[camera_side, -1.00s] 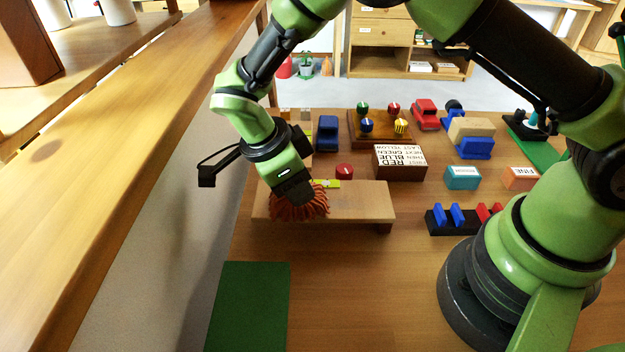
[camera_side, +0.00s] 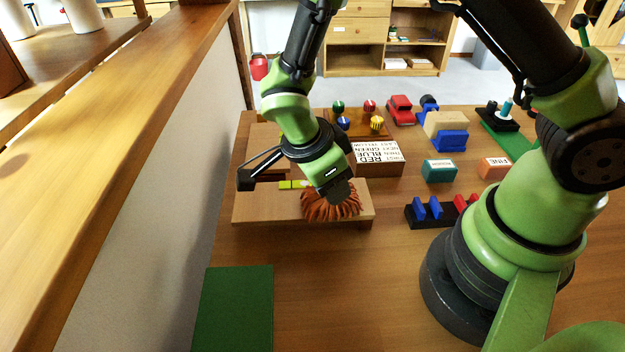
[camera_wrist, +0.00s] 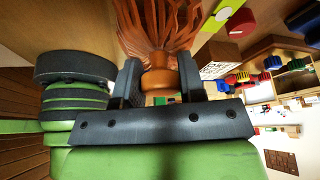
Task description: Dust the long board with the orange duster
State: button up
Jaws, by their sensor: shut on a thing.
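The long board (camera_side: 262,206) is a light wooden plank raised a little above the table. The orange duster (camera_side: 332,204) has its bristles down on the right part of the board, near the front edge, and appears to touch it. My gripper (camera_side: 338,188) is above the board, pointing down and tilted. In the wrist view, my gripper (camera_wrist: 158,84) is shut on the wooden neck of the duster (camera_wrist: 160,30), whose bristles spread away from the fingers. The exact contact under the bristles is hidden.
A lime-green piece (camera_side: 291,184) lies at the board's back edge. Behind stand a lettered box (camera_side: 378,170) and a tray with coloured knobs (camera_side: 372,132). A black rack (camera_side: 425,216) with blue and red pieces stands to the right. A green mat (camera_side: 235,305) lies in front.

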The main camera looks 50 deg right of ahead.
jog(key=shift+s+d+r, duration=0.1)
jog(key=shift+s+d, duration=0.95)
notch_tip(320, 180, up, 8)
jog(key=shift+r, duration=0.1)
